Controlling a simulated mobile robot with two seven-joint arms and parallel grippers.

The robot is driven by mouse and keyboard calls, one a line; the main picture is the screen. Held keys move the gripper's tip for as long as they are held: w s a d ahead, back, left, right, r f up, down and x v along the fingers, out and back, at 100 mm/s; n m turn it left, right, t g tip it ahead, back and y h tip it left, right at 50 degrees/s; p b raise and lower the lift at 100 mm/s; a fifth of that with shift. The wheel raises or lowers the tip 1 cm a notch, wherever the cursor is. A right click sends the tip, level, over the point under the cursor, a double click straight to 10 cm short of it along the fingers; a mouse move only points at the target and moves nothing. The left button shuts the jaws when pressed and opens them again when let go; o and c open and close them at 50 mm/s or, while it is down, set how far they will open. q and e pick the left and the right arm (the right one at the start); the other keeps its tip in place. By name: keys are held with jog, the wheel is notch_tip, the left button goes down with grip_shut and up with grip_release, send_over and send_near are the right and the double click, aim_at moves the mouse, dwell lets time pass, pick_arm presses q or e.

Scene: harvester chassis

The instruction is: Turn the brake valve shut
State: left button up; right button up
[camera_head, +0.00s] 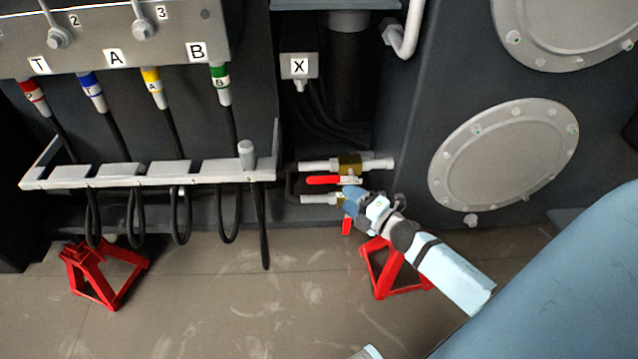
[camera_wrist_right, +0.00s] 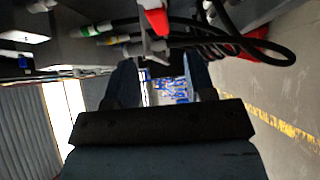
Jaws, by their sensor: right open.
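Two brass valves sit one above the other low on the chassis in the head view. The upper valve (camera_head: 350,162) has a red lever (camera_head: 324,180) lying level and pointing left. The lower valve (camera_head: 316,199) is partly hidden behind my right gripper, and a red lever (camera_head: 346,226) hangs down below it. Which one is the brake valve cannot be told. My right gripper (camera_head: 351,197) is open, with its blue fingertips at the lower valve; contact cannot be told. In the right wrist view the fingers (camera_wrist_right: 160,80) stand apart, with a red lever (camera_wrist_right: 153,20) beyond them.
A hose rack (camera_head: 150,174) with looped black hoses is left of the valves. Red stands (camera_head: 385,270) are on the floor, one just below my right gripper and another (camera_head: 100,275) at left. A dark panel with round covers (camera_head: 505,155) is at right. Open floor lies in front.

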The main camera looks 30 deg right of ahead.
aim_at(322, 182)
jog(key=b+x, duration=0.1)
jog(key=x, duration=0.7)
jog(key=shift+w, duration=0.1)
pick_arm(q)
jog(key=shift+w+d+r+t+h, duration=0.25)
jog(key=shift+r+t, duration=0.05)
jog(key=shift+r, duration=0.3)
jog(key=shift+w+d+r+t+h, duration=0.25)
jog(key=shift+r+t, duration=0.05)
jog(key=shift+r, duration=0.25)
pick_arm(e)
jog(key=shift+w+a, duration=0.15)
jog(key=shift+w, duration=0.5)
grip_shut()
